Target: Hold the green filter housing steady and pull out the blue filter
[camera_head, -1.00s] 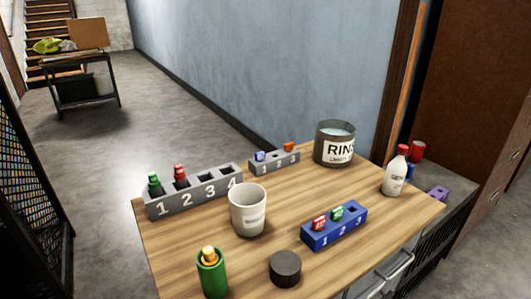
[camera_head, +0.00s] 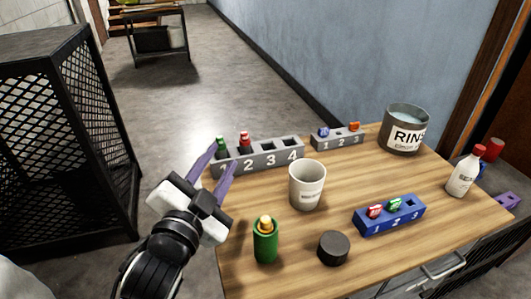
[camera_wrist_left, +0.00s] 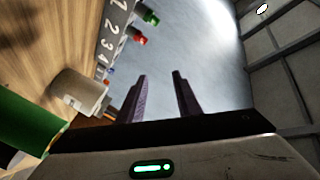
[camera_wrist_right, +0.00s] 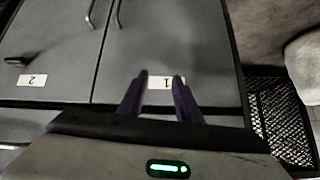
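The green filter housing (camera_head: 265,245) stands upright near the front left of the wooden table. An orange-yellow piece (camera_head: 265,223) sticks up from its top; I see no blue one in it. The housing also shows, cut off, in the left wrist view (camera_wrist_left: 28,122). My left gripper (camera_head: 220,168) is open and empty, off the table's left edge, up and left of the housing in the head view. My right gripper (camera_wrist_right: 161,75) is open and empty in front of grey cabinet doors; it is outside the head view.
A white cup (camera_head: 307,186) and black puck (camera_head: 333,248) stand near the housing. A grey rack (camera_head: 262,160), small grey rack (camera_head: 337,138) and blue rack (camera_head: 390,217) hold small coloured pieces. A RINSE pot (camera_head: 404,128) and bottle (camera_head: 463,174) stand right.

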